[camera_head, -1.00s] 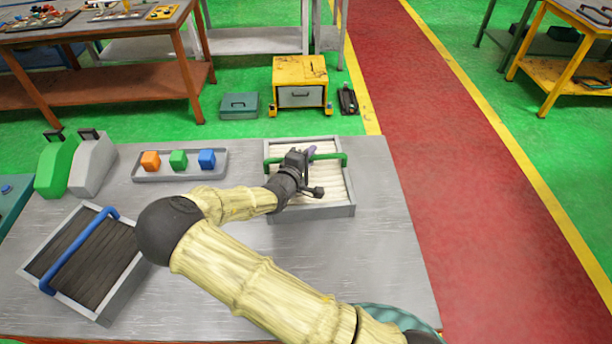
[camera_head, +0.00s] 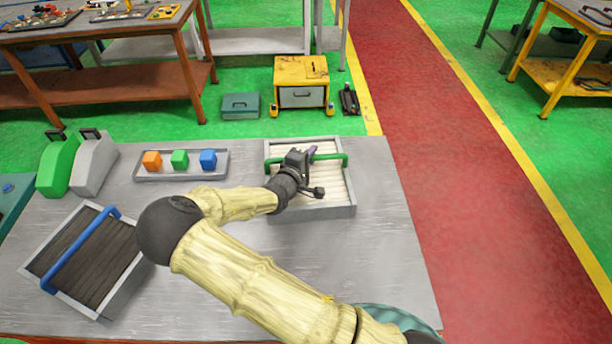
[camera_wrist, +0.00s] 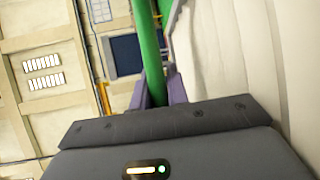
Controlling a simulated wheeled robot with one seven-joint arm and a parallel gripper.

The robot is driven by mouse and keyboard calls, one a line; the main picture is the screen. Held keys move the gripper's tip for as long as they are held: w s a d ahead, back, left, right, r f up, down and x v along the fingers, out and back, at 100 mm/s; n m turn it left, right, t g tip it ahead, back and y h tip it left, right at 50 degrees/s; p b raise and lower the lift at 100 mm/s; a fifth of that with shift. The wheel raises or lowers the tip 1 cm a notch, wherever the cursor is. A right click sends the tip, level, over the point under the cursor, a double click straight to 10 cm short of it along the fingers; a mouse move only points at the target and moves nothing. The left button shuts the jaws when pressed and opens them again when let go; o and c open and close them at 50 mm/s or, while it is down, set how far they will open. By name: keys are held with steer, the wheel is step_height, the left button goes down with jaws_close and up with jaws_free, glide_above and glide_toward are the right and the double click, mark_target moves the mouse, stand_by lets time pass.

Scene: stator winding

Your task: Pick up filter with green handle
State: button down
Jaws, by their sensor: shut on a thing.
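The filter with the green handle (camera_head: 338,184) is a grey frame with white pleats, lying on the metal table at the back right. Its green handle (camera_head: 331,157) spans the top, and it also shows in the wrist view (camera_wrist: 148,50). My gripper (camera_head: 310,154) is over the filter's middle and shut on the green handle. In the wrist view its purple fingertips (camera_wrist: 160,92) lie on both sides of the handle. White pleats fill the right of that view. My wrist hides part of the filter's left side. I cannot tell whether the filter is clear of the table.
A second filter with dark pleats and a blue handle (camera_head: 80,250) lies at the front left. A grey tray (camera_head: 180,174) with orange, green and blue blocks stands left of the white filter. Green and grey containers (camera_head: 95,162) stand further left. The table's right part (camera_head: 385,240) is clear.

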steer(key=shift+d, duration=0.15)
step_height(320, 180, up, 10)
stand_by(0.6)
stand_by(0.4)
